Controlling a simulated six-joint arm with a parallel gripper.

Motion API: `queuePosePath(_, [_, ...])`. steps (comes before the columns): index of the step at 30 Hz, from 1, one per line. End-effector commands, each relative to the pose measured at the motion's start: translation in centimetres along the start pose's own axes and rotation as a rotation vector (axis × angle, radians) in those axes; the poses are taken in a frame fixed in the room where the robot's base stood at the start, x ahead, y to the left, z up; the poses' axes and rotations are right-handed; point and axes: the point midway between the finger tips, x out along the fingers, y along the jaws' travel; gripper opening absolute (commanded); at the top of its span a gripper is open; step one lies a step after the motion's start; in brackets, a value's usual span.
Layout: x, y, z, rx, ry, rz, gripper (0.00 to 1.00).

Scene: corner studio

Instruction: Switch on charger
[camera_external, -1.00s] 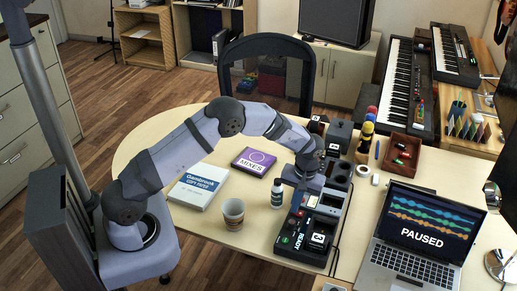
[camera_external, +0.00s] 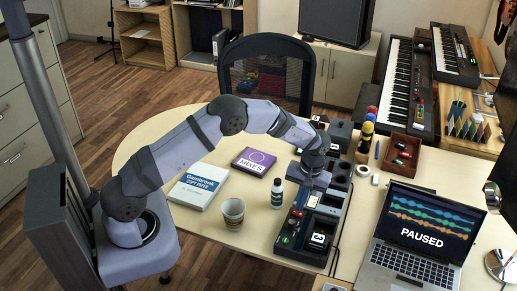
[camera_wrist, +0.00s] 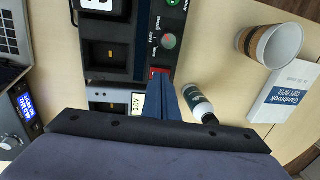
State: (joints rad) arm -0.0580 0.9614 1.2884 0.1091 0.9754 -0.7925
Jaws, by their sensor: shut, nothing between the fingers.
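The charger (camera_external: 287,252) is a dark unit on the table, with a block marked 3 (camera_external: 319,239) in its bay.
A unit with a 0.0V display (camera_wrist: 138,104) adjoins the charger. A laptop (camera_external: 415,235) reading PAUSED is right.

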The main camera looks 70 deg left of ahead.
Motion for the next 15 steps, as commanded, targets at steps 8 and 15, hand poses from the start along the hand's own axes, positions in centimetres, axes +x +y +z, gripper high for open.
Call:
queuePosePath(8, [-4.7, 0.1, -0.1, -0.001, 0.004, 0.005, 0.0])
queuePosePath(15, [-9.1, 0.1, -0.1, 0.0, 0.003, 0.004, 0.0])
